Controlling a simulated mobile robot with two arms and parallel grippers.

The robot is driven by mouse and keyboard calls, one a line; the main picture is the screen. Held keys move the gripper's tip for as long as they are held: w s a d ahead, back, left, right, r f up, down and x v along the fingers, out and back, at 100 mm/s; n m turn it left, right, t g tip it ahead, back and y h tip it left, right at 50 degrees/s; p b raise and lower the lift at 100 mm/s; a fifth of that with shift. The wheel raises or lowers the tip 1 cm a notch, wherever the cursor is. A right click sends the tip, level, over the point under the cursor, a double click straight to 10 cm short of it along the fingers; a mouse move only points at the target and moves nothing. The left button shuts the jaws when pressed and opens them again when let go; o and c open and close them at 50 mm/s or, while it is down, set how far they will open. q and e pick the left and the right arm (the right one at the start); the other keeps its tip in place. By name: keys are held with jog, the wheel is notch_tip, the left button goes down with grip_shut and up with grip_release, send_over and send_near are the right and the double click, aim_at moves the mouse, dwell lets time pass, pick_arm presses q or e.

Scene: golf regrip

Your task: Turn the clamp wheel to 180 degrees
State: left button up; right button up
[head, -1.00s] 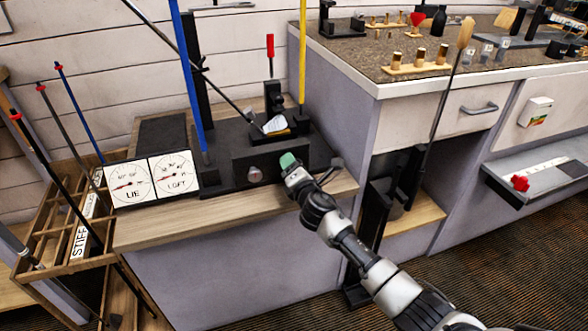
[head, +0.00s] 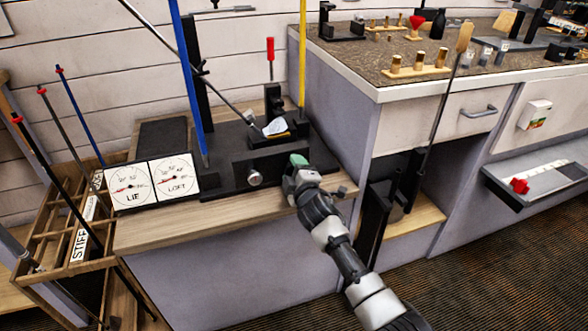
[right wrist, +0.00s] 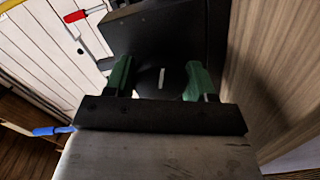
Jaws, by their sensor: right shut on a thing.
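The black bending machine (head: 225,170) stands on the wooden bench top, with a silver knob (head: 254,178) on its front. My right gripper (head: 297,162) is at the right end of this machine, its green fingertips against it. In the right wrist view, the green fingers (right wrist: 158,85) stand on either side of a dark round piece, the clamp wheel (right wrist: 150,78), with a white mark on it. My right gripper is shut on the wheel. The wheel is mostly hidden behind the gripper in the head view. My left gripper is not in view.
Two dials marked LIE (head: 131,187) and LOFT (head: 175,178) stand left of the machine. A club head rests on the machine, its shaft slanting up left. A wooden rack (head: 62,222) with clubs is at left. A taller counter (head: 350,62) stands at right.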

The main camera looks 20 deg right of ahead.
jog(key=shift+m, duration=1)
jog(key=m+p, duration=0.2)
jog(key=m, duration=0.3)
jog(key=m+p, duration=0.2)
jog(key=m, duration=0.3)
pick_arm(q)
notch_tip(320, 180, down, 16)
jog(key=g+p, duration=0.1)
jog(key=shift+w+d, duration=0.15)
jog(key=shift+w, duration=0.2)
pick_arm(e)
jog(key=shift+f+m, duration=0.15)
jog(key=shift+m, duration=0.95)
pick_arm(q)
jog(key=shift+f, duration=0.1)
pick_arm(e)
jog(key=o, duration=0.9)
jog(key=shift+o, duration=0.2)
jog(key=shift+s, duration=0.15)
